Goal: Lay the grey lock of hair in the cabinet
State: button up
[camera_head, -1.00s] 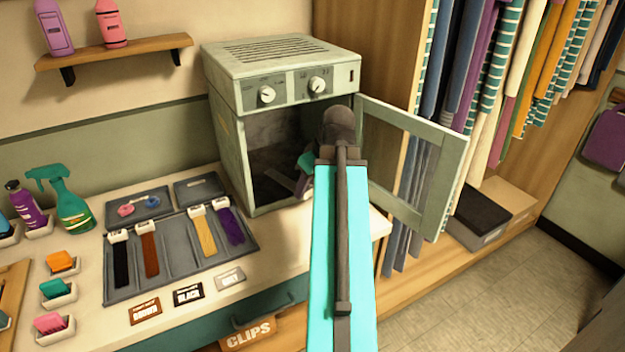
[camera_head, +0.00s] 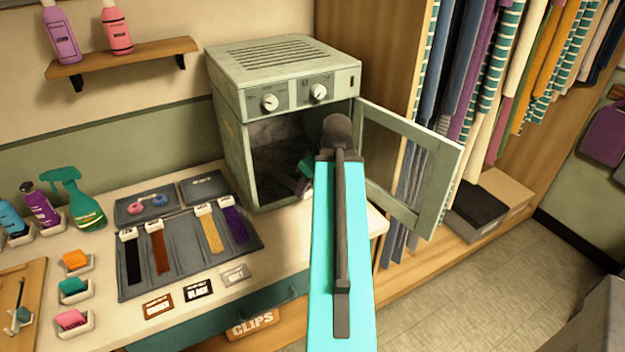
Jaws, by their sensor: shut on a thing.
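The cabinet (camera_head: 228,140) is a pale green metal box with two white dials, standing on the counter. Its windowed door (camera_head: 441,185) is swung open to the right. My gripper (camera_head: 304,188) reaches into the right side of its opening, largely behind my own arm. It is shut on the grey lock of hair, which is mostly hidden; I cannot tell whether the lock touches the cabinet floor. The grey tray (camera_head: 183,265) on the counter holds black (camera_head: 133,262), brown (camera_head: 160,252), blond (camera_head: 211,233) and purple (camera_head: 236,225) locks, with a bare slot between brown and blond.
The open door stands close to the right of my arm. A green spray bottle (camera_head: 82,205) and small dishes of coloured blocks (camera_head: 74,290) stand left on the counter. Label cards (camera_head: 198,290) lie along the front. Hanging towels (camera_head: 470,90) fill the right side.

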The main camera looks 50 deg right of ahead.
jog(key=p, duration=0.5)
jog(key=shift+w+r+p, duration=0.15)
jog(key=shift+p, duration=0.25)
jog(key=shift+w+d+f+b, duration=0.1)
jog(key=shift+w+f+b, duration=0.05)
jog(key=shift+w, duration=0.25)
jog(key=shift+w+d+f+b, duration=0.1)
jog(key=shift+w+b, duration=0.05)
jog(key=shift+w, duration=0.2)
jog(key=shift+w+d+f+b, duration=0.1)
jog(key=shift+w+d, duration=0.35)
jog(key=shift+w, duration=0.65)
jog(key=shift+w+d+b, duration=0.1)
jog(key=shift+w+d, duration=0.3)
jog(key=shift+w, duration=0.7)
jog(key=shift+w+d+f+b, duration=0.1)
jog(key=shift+w+d, duration=0.35)
jog(key=shift+w, duration=0.65)
jog(key=shift+w+d+r, duration=0.1)
jog(key=shift+w+r, duration=0.1)
jog(key=shift+w, duration=0.1)
jog(key=shift+f, duration=0.25)
jog(key=shift+s+b+x, duration=0.25)
jog(key=shift+b+x, duration=0.45)
jog(key=shift+x, duration=0.45)
jog(key=shift+f, duration=0.25)
